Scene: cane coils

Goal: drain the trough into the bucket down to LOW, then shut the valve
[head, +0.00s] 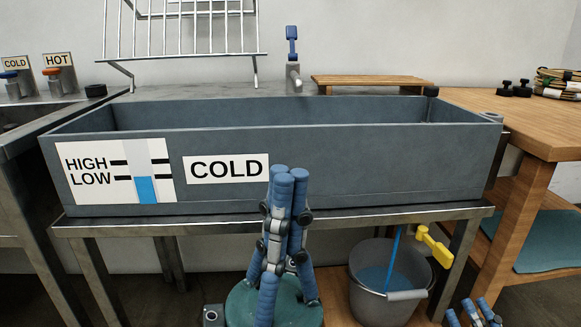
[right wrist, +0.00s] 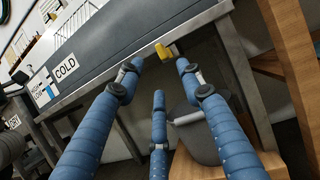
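The grey trough (head: 350,165) marked COLD sits on a metal stand. On its gauge (head: 146,188), the blue column's top is level with the LOW mark. A blue stream (head: 394,250) falls into the grey bucket (head: 380,305), which holds some water. The yellow valve handle (head: 434,246) is above the bucket's right rim; it also shows in the right wrist view (right wrist: 165,51). My right gripper (right wrist: 160,74) is open, its fingers spread below the handle, apparently not gripping it. My left gripper (head: 286,176) is shut and empty in front of the trough.
The wooden bench (head: 540,130) stands to the right, its leg near the bucket. A dish rack (head: 185,40), a blue-handled tap (head: 292,45) and a wooden board (head: 370,81) are behind the trough. COLD and HOT taps (head: 52,82) are at the left.

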